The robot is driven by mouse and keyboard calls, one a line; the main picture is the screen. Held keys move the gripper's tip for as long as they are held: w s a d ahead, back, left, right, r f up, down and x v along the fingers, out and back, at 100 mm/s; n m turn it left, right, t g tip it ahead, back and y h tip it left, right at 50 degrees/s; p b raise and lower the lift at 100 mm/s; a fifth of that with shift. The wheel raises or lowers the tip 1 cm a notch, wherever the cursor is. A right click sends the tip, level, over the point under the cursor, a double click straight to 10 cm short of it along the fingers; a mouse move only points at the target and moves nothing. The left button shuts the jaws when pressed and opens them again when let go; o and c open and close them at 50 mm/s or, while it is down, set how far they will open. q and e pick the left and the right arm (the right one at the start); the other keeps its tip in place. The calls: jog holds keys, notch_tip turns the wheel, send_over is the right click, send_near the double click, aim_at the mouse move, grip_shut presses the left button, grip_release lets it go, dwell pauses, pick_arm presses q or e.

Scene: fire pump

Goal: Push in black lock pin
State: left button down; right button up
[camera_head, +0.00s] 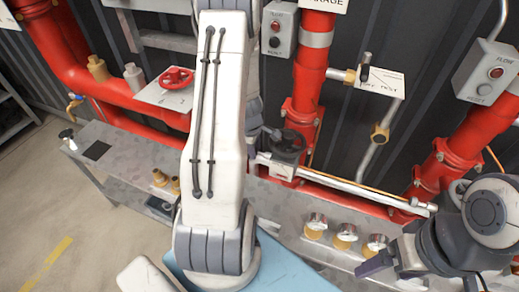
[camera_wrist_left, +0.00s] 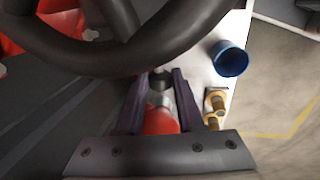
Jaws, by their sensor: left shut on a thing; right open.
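A small black pin (camera_wrist_left: 160,80), apparently the lock pin, sits between my left gripper's purple fingertips (camera_wrist_left: 162,82) in the left wrist view. The left gripper is shut on it, with a pale collar and a red part just below. The pin's far end is hidden, so how deep it sits cannot be told. My right gripper (camera_head: 378,264) is at lower right, open and empty, near the row of silver-topped brass fittings.
A black handwheel (camera_wrist_left: 110,50) arches close over the left gripper; a dark wheel (camera_head: 285,143) shows beside my arm. A blue cap (camera_wrist_left: 230,60) and brass fittings (camera_wrist_left: 214,105) are to the right. Red pipes (camera_head: 312,80) and a grey bench (camera_head: 120,160) surround the arms.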

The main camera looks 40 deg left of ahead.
pick_arm(q)
jog(key=shift+w+d, duration=0.1)
jog(key=shift+d, duration=0.05)
jog(key=c, duration=0.5)
grip_release()
jog(key=shift+d, duration=0.1)
jog(key=shift+r, duration=0.15)
jog(key=shift+r+p, duration=0.35)
jog(key=r+p, duration=0.1)
jog(key=r, duration=0.2)
jog(key=s+r+p, duration=0.1)
jog(key=r+p, duration=0.1)
jog(key=r, duration=0.1)
jog(key=s+r+p, duration=0.1)
jog(key=r, duration=0.2)
jog(key=shift+d+r+p, duration=0.15)
jog(key=shift+d+p, duration=0.05)
jog(key=shift+p, duration=0.15)
